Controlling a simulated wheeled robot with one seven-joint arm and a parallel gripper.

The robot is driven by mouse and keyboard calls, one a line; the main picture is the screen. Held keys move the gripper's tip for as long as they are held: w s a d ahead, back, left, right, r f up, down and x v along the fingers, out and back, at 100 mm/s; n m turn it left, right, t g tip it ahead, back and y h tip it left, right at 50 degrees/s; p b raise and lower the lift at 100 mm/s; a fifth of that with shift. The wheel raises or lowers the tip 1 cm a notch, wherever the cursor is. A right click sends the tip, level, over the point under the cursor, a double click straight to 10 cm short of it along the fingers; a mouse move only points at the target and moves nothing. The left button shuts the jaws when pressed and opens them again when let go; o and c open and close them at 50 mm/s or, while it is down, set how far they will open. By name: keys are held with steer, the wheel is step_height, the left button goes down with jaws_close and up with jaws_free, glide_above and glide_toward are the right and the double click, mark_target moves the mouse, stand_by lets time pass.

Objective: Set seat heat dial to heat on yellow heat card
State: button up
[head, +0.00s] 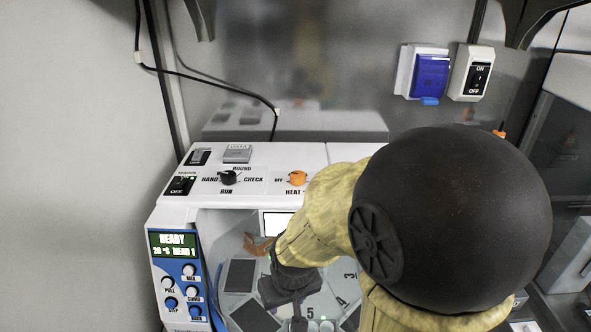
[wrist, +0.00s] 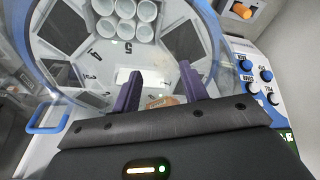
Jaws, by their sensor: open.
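The seat heat dial appears to be the orange dial (head: 297,178) on the machine's white top panel in the head view, with OFF to its left and HEAT below. My arm covers the panel to its right, so its full scale is hidden. I cannot make out a yellow heat card. My gripper (head: 290,285) is over the open machine bay, in front of and lower than the dial, and apart from it. In the wrist view my gripper (wrist: 160,72) has its two purple fingers spread, with nothing held, over the numbered carousel (wrist: 78,50).
A black dial (head: 228,177) marked HAND, RUN, ROUND and CHECK sits left of the orange one. A blue control panel (head: 183,285) reads READY. White cups (wrist: 125,20) stand on the carousel. An orange knob (wrist: 242,10) shows at the wrist view's top right. Wall switches (head: 472,72) are behind.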

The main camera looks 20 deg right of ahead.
steer(key=shift+o, duration=1)
steer(key=shift+r, duration=0.25)
steer(key=w+d+r+n+g+p, duration=0.1)
steer(key=w+d+r+n+p, duration=0.15)
steer(key=w+r, duration=0.55)
steer(key=w+d+r+n+p, duration=0.2)
steer(key=w+r+p, duration=0.2)
steer(key=w+r, duration=0.45)
step_height(320, 180, up, 15)
steer(key=n+g+p, duration=0.2)
steer(key=n+p, duration=0.2)
glide_above(297, 174)
steer(key=shift+f+m, duration=0.1)
steer(key=shift+m, duration=0.15)
steer(key=shift+w, duration=0.1)
step_height(297, 174, down, 17)
steer(key=shift+f+p, duration=0.2)
steer(key=shift+p, duration=0.7)
steer(key=shift+c, duration=0.3)
steer(key=c, duration=0.9)
